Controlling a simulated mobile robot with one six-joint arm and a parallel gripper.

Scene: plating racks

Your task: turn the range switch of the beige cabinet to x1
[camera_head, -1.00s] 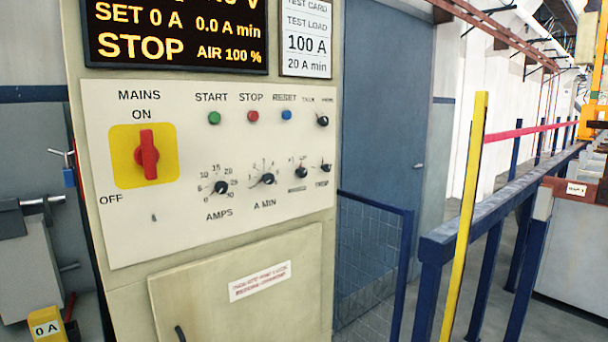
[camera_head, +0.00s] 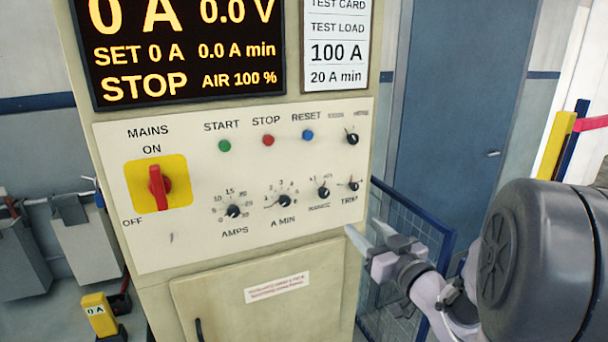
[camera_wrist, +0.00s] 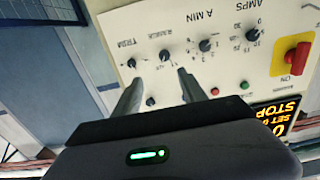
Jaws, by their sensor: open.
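The beige cabinet (camera_head: 240,112) stands left of centre in the head view, its pale control panel facing me. The range switch (camera_head: 323,191) is a small black knob in the lower knob row, between the A MIN knob and the TRIM knob. In the wrist view the panel is upside down, and the range switch (camera_wrist: 165,55) shows just beyond the fingers. Its pointer setting is too small to read surely. My gripper (camera_head: 366,232) is open and empty, by the panel's lower right corner in the head view. Its fingers (camera_wrist: 160,78) appear apart from the switch.
Near the switch are the TRIM knob (camera_head: 354,183), A MIN knob (camera_head: 284,200) and AMPS knob (camera_head: 233,211). Start, stop and reset buttons (camera_head: 268,140) lie above. A red mains switch (camera_head: 158,187) is at left. A blue mesh fence (camera_head: 412,210) stands behind my gripper.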

